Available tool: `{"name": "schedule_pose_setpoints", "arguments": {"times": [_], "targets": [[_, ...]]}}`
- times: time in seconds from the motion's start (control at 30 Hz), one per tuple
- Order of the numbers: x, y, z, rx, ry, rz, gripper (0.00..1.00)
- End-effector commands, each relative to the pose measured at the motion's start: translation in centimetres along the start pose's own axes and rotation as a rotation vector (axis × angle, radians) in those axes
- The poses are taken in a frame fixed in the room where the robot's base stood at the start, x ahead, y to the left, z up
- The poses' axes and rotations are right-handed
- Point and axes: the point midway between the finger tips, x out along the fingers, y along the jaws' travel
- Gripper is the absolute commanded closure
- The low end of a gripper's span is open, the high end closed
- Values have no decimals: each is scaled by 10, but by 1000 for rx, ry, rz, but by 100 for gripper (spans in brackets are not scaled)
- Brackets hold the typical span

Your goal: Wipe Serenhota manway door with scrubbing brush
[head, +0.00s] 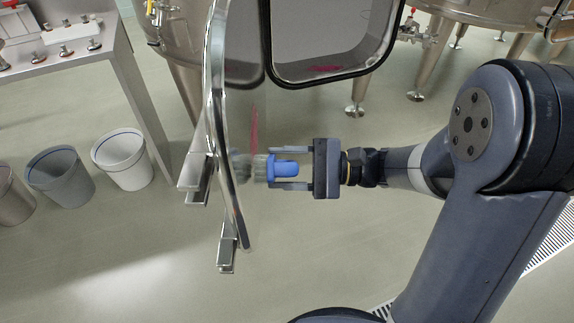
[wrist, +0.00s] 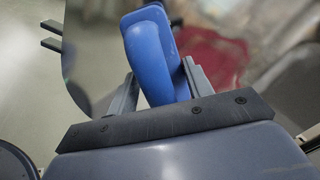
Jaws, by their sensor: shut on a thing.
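My gripper (head: 276,168) is shut on the blue handle of the scrubbing brush (head: 284,168), which lies level between the fingers. Its grey bristles face left, toward the polished steel manway door (head: 221,130). The door hangs open and is seen nearly edge-on in the head view. The bristles are right at its inner face; I cannot tell whether they touch. A red smear (head: 254,128) shows on that face just above the brush. In the wrist view the blue handle (wrist: 150,55) hides the bristles, and the red smear (wrist: 212,58) spreads to its right.
The vat's dark-rimmed opening (head: 330,82) is behind, with a reddish patch at its bottom. Steel brackets (head: 196,176) stick out from the door's far side. Several bins (head: 124,160) stand at left beside a steel table (head: 60,62). The floor below the gripper is clear.

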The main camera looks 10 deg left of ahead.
Motion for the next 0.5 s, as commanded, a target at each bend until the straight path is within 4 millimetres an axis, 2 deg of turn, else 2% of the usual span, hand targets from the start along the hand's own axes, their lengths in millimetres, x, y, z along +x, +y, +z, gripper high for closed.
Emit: {"name": "schedule_pose_setpoints", "arguments": {"times": [0.5], "targets": [[6,-5,-4,-1,-1,-1,70]]}}
